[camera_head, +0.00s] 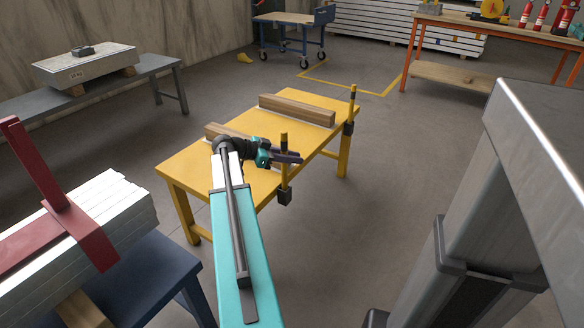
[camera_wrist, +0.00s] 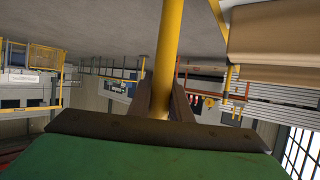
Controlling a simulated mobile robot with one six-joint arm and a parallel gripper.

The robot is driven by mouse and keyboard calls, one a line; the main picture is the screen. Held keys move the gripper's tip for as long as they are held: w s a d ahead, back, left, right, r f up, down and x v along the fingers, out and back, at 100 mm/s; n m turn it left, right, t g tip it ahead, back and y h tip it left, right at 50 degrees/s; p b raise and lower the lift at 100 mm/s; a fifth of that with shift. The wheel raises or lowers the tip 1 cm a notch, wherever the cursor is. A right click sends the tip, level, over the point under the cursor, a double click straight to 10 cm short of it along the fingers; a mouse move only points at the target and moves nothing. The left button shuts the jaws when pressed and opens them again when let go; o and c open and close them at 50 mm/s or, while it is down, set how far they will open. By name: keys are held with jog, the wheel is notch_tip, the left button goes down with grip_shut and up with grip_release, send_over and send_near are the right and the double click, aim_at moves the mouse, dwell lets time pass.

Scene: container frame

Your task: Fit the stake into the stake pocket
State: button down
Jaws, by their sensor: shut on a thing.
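The stake is a yellow post with a dark band near its top (camera_head: 284,139). It stands about upright at the near side of the yellow table. My gripper (camera_head: 289,157) is shut on it from the side. In the wrist view the yellow stake (camera_wrist: 168,45) runs between the dark fingers (camera_wrist: 160,103) and out of the top edge. A dark stake pocket (camera_head: 285,198) sits at the table's edge, straight below the stake in the head view. The stake's lower part seems to meet the pocket's top; I cannot tell whether it is inside. The wrist view does not show the pocket.
The yellow table (camera_head: 185,165) carries two wooden beams (camera_head: 297,109). Another yellow stake (camera_head: 352,100) stands in a second pocket (camera_head: 348,128) at the far corner. A stack of pale boards with a red bracket (camera_head: 70,215) is at left. Grey floor lies open right of the table.

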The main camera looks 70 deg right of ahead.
jog(key=shift+f+b, duration=0.45)
jog(key=shift+f, duration=1.45)
jog(key=c, duration=1.6)
grip_release()
jog(key=p+v, duration=0.2)
jog(key=v, duration=1)
jog(key=shift+w, duration=0.1)
